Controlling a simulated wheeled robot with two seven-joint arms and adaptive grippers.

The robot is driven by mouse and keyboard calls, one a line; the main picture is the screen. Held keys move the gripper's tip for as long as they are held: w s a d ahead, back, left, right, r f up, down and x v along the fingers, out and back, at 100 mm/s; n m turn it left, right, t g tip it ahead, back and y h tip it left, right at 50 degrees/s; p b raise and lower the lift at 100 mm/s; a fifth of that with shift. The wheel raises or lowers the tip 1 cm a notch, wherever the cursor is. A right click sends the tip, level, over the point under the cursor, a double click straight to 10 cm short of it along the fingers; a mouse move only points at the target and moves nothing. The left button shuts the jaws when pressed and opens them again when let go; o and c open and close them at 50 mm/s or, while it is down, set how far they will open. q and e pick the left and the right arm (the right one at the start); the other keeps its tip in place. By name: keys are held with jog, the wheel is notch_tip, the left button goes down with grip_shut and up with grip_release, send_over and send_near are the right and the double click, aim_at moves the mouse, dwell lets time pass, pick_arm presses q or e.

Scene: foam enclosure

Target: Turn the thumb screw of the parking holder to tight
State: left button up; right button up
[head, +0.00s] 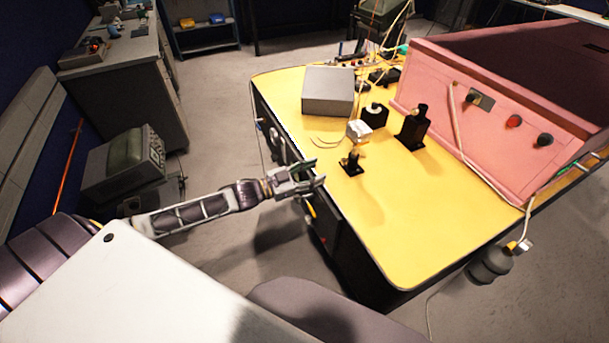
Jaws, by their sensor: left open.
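A small black holder (352,168) with a brass-coloured top stands upright on the yellow table top, near its left edge. It looks like the parking holder, but I cannot be sure. Its thumb screw is too small to make out, so I cannot tell how far it is turned. My left gripper (318,171) is open and empty at the left edge of the table. It is just left of the small holder and apart from it. My right gripper is not in view.
A taller black mount (412,128) and a black block (375,115) stand behind the holder, with a white cube (359,130) close by. A grey box (328,91) is farther back. A pink enclosure (500,110) fills the right. The front of the yellow table (415,230) is clear.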

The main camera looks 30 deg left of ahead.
pick_arm(q)
jog(key=shift+v, duration=1.3)
